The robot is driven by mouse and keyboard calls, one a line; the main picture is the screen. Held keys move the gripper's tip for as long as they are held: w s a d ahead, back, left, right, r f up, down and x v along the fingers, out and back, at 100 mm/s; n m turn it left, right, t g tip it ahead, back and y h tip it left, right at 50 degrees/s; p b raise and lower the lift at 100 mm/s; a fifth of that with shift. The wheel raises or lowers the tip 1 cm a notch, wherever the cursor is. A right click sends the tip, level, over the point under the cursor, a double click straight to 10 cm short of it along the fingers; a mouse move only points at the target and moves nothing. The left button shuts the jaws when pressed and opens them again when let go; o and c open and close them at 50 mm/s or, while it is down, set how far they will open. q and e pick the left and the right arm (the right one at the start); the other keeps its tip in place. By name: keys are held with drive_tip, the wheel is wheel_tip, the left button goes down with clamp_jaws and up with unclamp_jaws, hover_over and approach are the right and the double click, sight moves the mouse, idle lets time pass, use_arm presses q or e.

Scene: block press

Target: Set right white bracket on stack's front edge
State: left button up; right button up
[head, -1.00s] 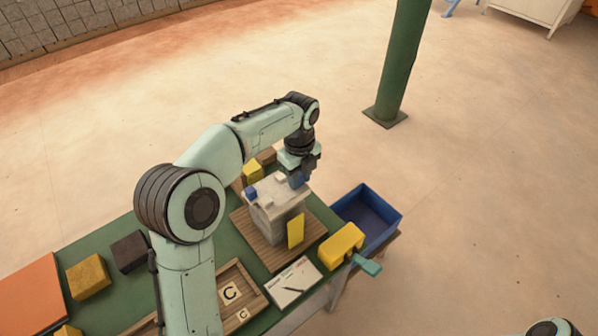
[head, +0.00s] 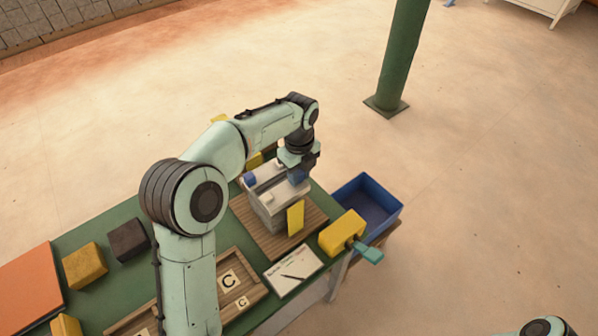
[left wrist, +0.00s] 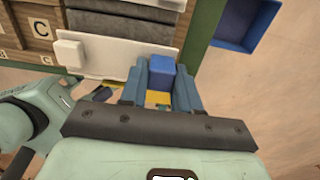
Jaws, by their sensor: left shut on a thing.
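The stack (head: 268,214) of pale grey and white layers stands on a wooden board in the head view. White pieces (head: 279,191) lie on its top, and a blue cube (head: 250,179) sits at the top's left side. My left gripper (head: 298,177) is over the right part of the stack top. In the left wrist view its fingers (left wrist: 161,92) are shut on a blue block (left wrist: 161,72). A white plate with a white knob (left wrist: 110,55) runs left from that block; I cannot tell whether they are joined. My right gripper is out of view.
A yellow plate (head: 296,217) leans upright at the stack's front. A yellow block with a teal handle (head: 341,232) is right of the board (head: 318,216). A blue bin (head: 392,217) stands beyond. A letter tray (head: 253,294) and a white card (head: 293,271) lie in front.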

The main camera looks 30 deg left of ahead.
use_arm(q)
drive_tip(key=shift+f, duration=0.45)
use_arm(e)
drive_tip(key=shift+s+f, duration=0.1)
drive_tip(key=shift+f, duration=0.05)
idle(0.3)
use_arm(q)
drive_tip(key=o, duration=1.1)
wheel_tip(320, 180, up, 13)
drive_tip(key=shift+r+p, duration=0.2)
drive_tip(key=shift+p, duration=1.05)
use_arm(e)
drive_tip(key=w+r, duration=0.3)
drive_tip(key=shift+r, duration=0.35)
